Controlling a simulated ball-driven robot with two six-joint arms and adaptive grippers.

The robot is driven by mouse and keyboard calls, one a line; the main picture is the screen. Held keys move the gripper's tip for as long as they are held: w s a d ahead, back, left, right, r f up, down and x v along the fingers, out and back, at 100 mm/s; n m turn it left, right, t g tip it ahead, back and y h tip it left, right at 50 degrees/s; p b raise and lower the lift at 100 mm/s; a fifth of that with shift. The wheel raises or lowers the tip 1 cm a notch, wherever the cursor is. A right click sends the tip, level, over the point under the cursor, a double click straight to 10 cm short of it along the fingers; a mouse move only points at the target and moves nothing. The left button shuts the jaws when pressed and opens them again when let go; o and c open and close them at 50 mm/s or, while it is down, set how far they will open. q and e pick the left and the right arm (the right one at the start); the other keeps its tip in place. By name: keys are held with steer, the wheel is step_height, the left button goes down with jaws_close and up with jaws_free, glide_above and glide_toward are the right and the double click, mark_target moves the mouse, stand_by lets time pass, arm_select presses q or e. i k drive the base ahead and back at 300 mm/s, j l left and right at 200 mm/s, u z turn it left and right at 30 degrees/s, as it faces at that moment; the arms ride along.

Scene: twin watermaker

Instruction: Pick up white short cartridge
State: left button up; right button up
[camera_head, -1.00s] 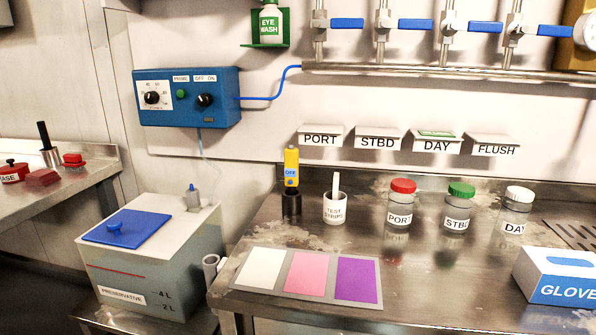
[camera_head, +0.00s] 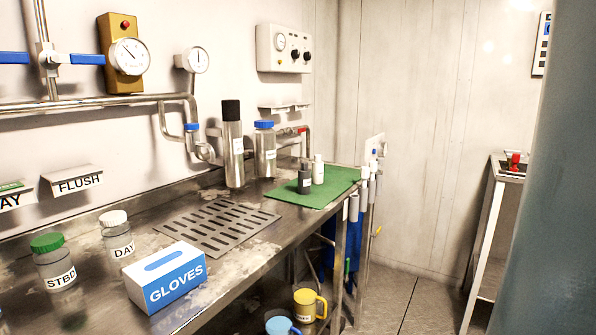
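A small white cylinder (camera_head: 318,170) stands upright on a green mat (camera_head: 330,192) at the far end of the bench. A dark grey cylinder with a pale label (camera_head: 305,181) stands beside it. Several white cylinders (camera_head: 365,183) of differing lengths hang or stand at the bench's right end. I cannot tell for certain which of these is the white short cartridge. Neither of my grippers is in view.
A glove box (camera_head: 165,278), a STBD jar (camera_head: 55,264), a DAY jar (camera_head: 117,236) and a drain grate (camera_head: 218,226) occupy the steel bench. A tall steel bottle (camera_head: 233,148) stands behind. Yellow (camera_head: 309,305) and blue mugs (camera_head: 280,325) are below. Open floor lies right.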

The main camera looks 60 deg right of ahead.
mark_target(318, 165)
steer(key=z, duration=2)
steer(key=i+l+u, duration=0.1)
steer(key=i+l, duration=0.25)
steer(key=i+l+u, duration=0.15)
steer(key=i+l, duration=0.15)
steer(key=i+l+u, duration=0.1)
steer(key=i+l, duration=0.2)
steer(key=l, duration=0.2)
steer(key=i+l+u, duration=0.1)
steer(key=i+l, duration=0.2)
steer(key=l, duration=0.15)
steer(key=i+l+u, duration=0.15)
steer(key=l, duration=0.35)
steer(key=i, duration=0.1)
